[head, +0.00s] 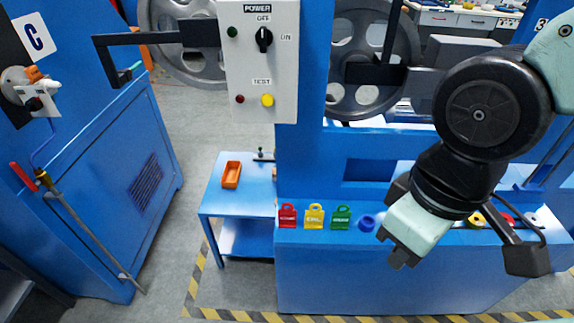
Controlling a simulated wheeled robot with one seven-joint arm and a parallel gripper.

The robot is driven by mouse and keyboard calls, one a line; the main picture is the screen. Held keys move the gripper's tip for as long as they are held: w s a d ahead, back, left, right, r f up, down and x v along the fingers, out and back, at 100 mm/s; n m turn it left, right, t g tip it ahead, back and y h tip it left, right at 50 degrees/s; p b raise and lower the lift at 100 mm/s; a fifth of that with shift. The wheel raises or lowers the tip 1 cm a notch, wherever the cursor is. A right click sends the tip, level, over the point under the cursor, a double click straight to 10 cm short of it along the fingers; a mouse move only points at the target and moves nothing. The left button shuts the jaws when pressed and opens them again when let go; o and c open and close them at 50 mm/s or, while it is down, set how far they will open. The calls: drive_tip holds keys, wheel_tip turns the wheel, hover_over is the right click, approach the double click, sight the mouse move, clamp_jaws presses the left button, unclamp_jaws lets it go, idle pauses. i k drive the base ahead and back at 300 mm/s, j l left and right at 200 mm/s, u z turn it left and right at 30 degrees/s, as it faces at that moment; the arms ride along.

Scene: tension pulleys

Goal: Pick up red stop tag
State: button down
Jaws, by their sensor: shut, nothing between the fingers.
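The red stop tag (287,216) stands on the front ledge of the blue machine (335,236), at the left end of a row of tags. It has a loop at its top and small pale lettering. The yellow tag (314,217) and the green tag (341,217) stand to its right. My gripper (398,258) is to the right of the red tag and well apart from it, pointing down in front of the ledge. Its dark fingertips are shut and hold nothing.
A blue ring (366,223) lies between the green tag and my gripper. Yellow (477,220) and red (506,219) round pieces lie farther right. An orange tray (231,174) rests on the small blue table (212,202). A control box (259,60) hangs above the ledge.

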sight(287, 218)
drive_tip(key=j, duration=0.6)
drive_tip(key=k+j, duration=0.1)
drive_tip(key=j, duration=0.5)
drive_tip(key=j+z, duration=0.1)
drive_tip(key=j, duration=0.5)
drive_tip(key=k+j, duration=0.15)
drive_tip(key=j, duration=0.45)
